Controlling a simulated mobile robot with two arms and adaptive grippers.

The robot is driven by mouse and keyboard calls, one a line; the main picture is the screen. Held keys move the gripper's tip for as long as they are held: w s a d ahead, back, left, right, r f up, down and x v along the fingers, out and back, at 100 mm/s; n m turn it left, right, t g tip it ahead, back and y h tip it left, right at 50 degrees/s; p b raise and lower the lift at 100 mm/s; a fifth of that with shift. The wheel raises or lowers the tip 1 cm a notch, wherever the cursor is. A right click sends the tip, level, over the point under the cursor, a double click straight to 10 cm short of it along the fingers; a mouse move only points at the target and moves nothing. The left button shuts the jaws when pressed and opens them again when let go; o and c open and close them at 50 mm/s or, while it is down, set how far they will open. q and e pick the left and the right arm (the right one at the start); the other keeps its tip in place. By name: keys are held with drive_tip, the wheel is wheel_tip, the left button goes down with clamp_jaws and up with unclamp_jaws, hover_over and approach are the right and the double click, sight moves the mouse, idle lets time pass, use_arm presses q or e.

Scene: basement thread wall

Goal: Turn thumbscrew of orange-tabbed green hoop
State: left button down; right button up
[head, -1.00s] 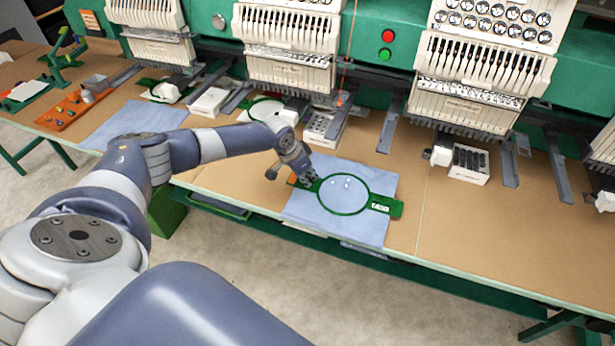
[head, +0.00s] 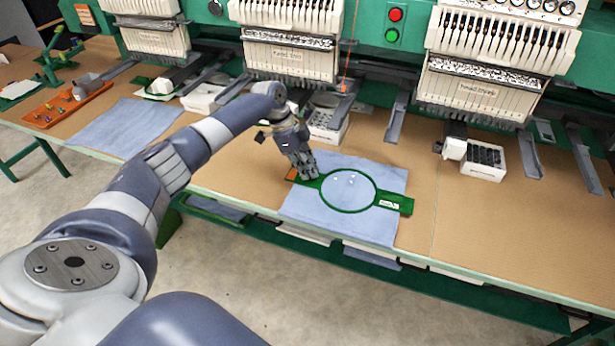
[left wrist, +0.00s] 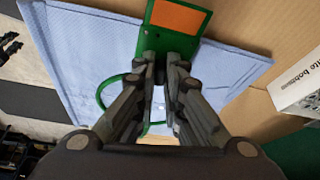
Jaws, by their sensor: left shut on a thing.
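The green hoop (head: 349,211) lies on a light blue cloth (head: 305,212) on the table. Its orange tab (head: 291,174) is at its left end and a white label is on its right arm. The left wrist view shows the orange tab (left wrist: 178,18) at the top and part of the green ring (left wrist: 103,88) at left. My left gripper (head: 309,177) points down at the hoop's tabbed side. Its fingers (left wrist: 168,62) are shut beside the tab, on what is likely the thumbscrew, which they hide.
Embroidery machine heads (head: 292,45) and grey brackets stand behind the hoop. A white box with dark bobbins (head: 484,160) is at right, another box (head: 327,125) behind the gripper. An orange tray (head: 75,106) is far left. Bare table lies right of the cloth.

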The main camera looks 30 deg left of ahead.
use_arm(q)
drive_tip(key=shift+w+m+g+b, duration=0.1)
drive_tip(key=shift+m+g+b, duration=0.4)
drive_tip(key=shift+m+b, duration=0.6)
drive_tip(key=c, duration=1.7)
unclamp_jaws()
drive_tip(key=shift+a, duration=0.1)
drive_tip(key=v, duration=1.2)
drive_tip(key=shift+f, duration=0.1)
